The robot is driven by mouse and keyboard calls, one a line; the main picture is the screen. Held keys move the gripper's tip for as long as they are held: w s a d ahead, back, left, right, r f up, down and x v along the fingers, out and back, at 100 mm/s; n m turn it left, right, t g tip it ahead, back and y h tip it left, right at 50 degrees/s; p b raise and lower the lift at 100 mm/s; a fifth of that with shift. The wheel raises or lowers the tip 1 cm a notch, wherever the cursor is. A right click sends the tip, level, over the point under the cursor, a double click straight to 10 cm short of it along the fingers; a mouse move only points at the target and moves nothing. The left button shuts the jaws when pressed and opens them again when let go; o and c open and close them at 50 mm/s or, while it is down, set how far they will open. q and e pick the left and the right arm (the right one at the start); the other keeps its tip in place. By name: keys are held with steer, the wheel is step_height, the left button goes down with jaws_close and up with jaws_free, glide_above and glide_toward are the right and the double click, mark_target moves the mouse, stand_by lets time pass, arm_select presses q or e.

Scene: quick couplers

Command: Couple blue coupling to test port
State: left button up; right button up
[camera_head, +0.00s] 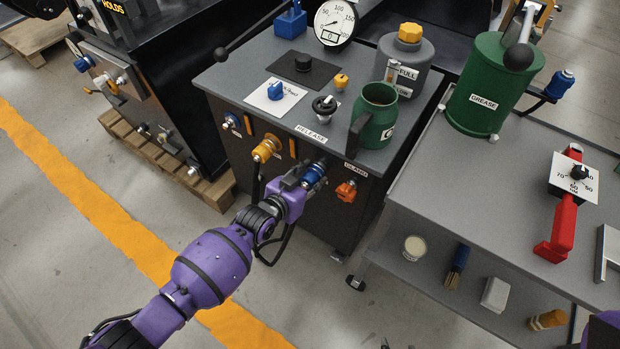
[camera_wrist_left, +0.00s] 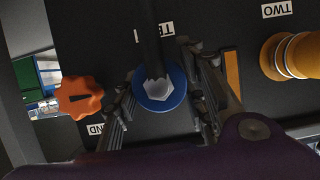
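The blue coupling (camera_head: 314,175) is at the front panel of the dark cabinet, between the yellow coupling (camera_head: 265,149) and the orange knob (camera_head: 346,191). My left gripper (camera_head: 302,187) is at it. In the left wrist view the blue coupling (camera_wrist_left: 174,101) sits between the two fingers of my left gripper (camera_wrist_left: 160,100), which appear to touch its sides. A dark hose (camera_wrist_left: 150,45) crosses in front of it to a grey hex end. The test port is mostly hidden behind the coupling; I cannot tell how fully they are joined.
The orange knob (camera_wrist_left: 79,97) lies just left of the fingers in the wrist view. The cabinet top (camera_head: 235,77) carries a gauge (camera_head: 335,21), a green jug (camera_head: 376,113) and knobs. A grey cart (camera_head: 440,160) stands to the right. The floor in front is clear.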

arm_select(q)
steer(key=o, duration=0.5)
steer(key=shift+w+d, duration=0.1)
arm_select(e)
steer(key=shift+w, duration=0.1)
arm_select(q)
steer(key=v, duration=1.2)
